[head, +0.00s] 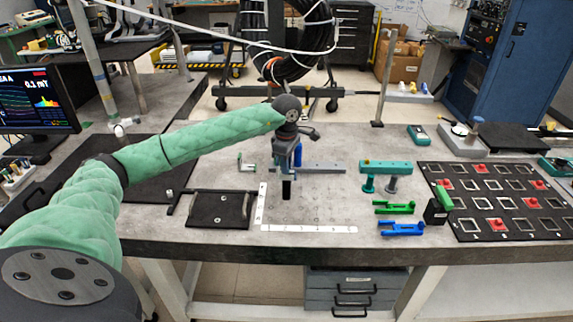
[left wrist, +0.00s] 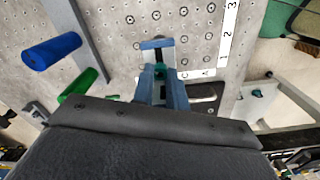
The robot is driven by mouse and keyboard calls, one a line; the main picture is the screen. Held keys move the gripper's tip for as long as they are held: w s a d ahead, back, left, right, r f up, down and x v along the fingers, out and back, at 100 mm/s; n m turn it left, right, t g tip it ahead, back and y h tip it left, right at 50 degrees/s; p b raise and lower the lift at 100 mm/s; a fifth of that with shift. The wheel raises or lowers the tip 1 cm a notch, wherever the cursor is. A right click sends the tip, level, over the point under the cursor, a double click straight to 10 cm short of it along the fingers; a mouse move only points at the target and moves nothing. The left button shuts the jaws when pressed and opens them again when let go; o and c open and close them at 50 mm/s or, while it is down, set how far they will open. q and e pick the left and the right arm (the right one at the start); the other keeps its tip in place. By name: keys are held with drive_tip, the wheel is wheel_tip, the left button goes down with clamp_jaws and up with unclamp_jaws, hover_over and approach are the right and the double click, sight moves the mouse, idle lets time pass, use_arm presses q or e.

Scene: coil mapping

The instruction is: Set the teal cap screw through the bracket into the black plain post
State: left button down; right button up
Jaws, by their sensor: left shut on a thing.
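My left gripper (head: 286,168) is over the perforated plate, fingers pointing down, just above the black plain post (head: 286,189). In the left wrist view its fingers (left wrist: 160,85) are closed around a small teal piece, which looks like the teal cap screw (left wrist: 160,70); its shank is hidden. Beyond the fingertips lies a blue-grey bar (left wrist: 157,43), perhaps part of the bracket; I cannot tell whether it touches the post. A green bracket (head: 393,207) and a blue bracket (head: 401,229) lie to the right. My right gripper is not seen.
A blue post (head: 298,155) and a grey bar (head: 322,168) stand close behind the gripper; a green post (left wrist: 78,88) shows in the wrist view. A teal block (head: 385,167), a teal piece (head: 369,184) and a grey piece (head: 391,186) are right. The plate's front right is clear.

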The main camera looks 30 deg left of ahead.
use_arm(q)
drive_tip(key=shift+f, duration=0.1)
drive_tip(key=c, duration=1.3)
unclamp_jaws()
